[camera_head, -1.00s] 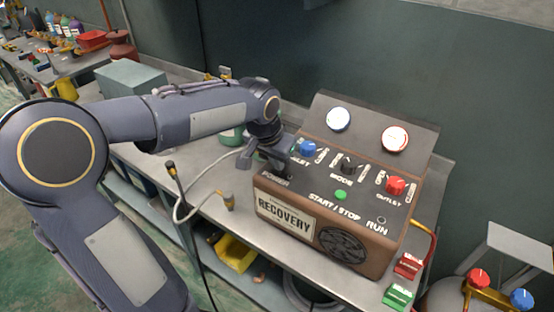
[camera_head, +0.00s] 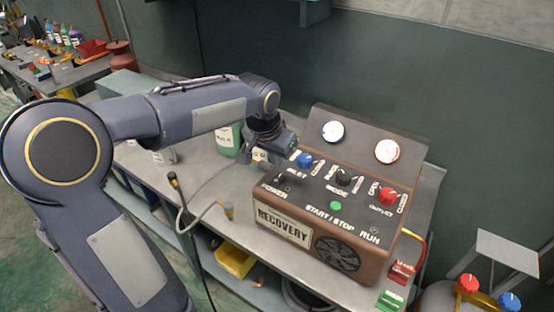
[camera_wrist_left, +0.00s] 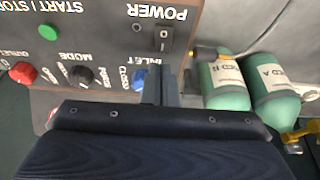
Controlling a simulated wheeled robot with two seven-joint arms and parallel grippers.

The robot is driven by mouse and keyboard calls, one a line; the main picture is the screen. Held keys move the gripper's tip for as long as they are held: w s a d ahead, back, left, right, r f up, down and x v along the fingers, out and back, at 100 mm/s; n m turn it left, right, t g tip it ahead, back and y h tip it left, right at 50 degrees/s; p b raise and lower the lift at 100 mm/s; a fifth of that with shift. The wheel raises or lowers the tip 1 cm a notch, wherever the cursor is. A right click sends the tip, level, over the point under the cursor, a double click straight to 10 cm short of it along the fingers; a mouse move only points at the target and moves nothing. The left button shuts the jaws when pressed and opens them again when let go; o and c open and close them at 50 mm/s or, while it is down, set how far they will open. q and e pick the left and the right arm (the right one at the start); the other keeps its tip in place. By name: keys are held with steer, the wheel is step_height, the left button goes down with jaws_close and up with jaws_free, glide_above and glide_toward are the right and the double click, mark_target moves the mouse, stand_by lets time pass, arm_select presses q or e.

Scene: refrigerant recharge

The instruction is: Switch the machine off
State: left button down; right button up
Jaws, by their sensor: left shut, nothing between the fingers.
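The brown recovery machine (camera_head: 330,215) stands on the metal bench, with its control panel facing up. In the left wrist view its black POWER rocker switch (camera_wrist_left: 162,38) is in sight, beside the POWER label. My left gripper (camera_head: 255,160) is over the machine's back left corner. In the left wrist view its shut, empty fingers (camera_wrist_left: 160,85) show just below the switch in the picture, by the blue INLET knob (camera_wrist_left: 139,79). I cannot tell the exact gap. My right gripper is not in view.
The panel also has a black MODE knob (camera_head: 343,177), red OUTLET knob (camera_head: 387,196) and green START/STOP button (camera_head: 336,205). Green bottles (camera_wrist_left: 223,82) stand beside the machine. A hose (camera_head: 190,212) lies on the bench to its left.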

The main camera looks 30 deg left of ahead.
arm_select(q)
steer(key=s+v, duration=0.1)
steer(key=v, duration=0.8)
steer(key=shift+s+f, duration=0.3)
steer(key=shift+a, duration=0.1)
steer(key=s+d+f+n+t+h, duration=0.1)
steer(key=s+d+f, duration=0.2)
steer(key=s, duration=0.6)
steer(key=s+d+f+n+t+h, duration=0.1)
steer(key=s+d+f, duration=0.3)
steer(key=s+f, duration=0.4)
steer(key=shift+s+f+n+h, duration=0.3)
steer(key=shift+s+h, duration=0.5)
steer(key=shift+s, duration=0.1)
steer(key=shift+d, duration=0.1)
